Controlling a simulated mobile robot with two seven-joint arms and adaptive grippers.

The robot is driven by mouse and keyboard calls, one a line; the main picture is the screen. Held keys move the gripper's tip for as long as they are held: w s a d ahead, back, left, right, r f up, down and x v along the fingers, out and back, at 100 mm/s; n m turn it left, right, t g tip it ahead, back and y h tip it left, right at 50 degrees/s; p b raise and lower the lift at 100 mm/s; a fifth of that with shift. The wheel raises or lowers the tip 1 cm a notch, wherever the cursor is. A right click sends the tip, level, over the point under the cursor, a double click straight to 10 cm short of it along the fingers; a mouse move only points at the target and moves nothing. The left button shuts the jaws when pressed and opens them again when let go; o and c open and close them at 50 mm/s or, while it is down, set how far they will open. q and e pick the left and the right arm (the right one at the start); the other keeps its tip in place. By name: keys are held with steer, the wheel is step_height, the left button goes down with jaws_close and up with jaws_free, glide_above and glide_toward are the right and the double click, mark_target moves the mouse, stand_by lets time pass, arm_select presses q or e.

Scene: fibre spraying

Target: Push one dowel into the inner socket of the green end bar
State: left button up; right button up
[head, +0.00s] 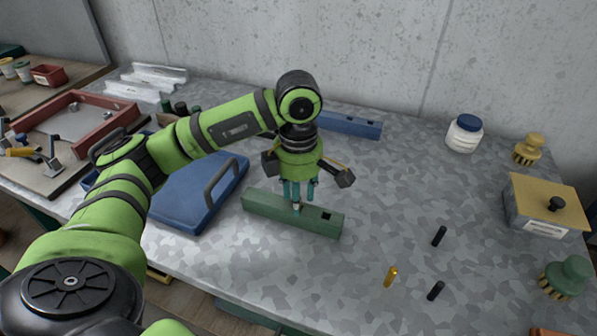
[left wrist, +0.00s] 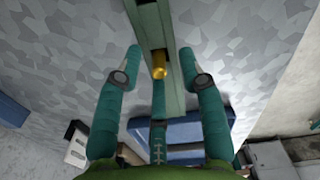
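The green end bar (head: 270,209) lies on the grey table in front of my left arm, with a dark square hole near its right end. My left gripper (head: 298,195) points down over the bar. In the left wrist view its fingers (left wrist: 158,80) are spread on both sides of the bar, apart from it. A brass dowel (left wrist: 159,71) shows end-on at the bar between the fingers; I cannot tell how deep it sits. Another brass dowel (head: 391,277) stands on the table to the right. My right gripper is not in view.
Two black pegs (head: 439,236) (head: 435,290) stand near the loose brass dowel. A blue case (head: 200,190) lies left of the bar, and a blue bar (head: 345,125) behind. A white jar (head: 464,133), brushes and a lidded box (head: 545,205) stand right. The table between is clear.

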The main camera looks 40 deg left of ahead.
arm_select(q)
step_height(320, 180, up, 11)
stand_by(0.4)
steer(key=shift+d, duration=0.1)
stand_by(0.3)
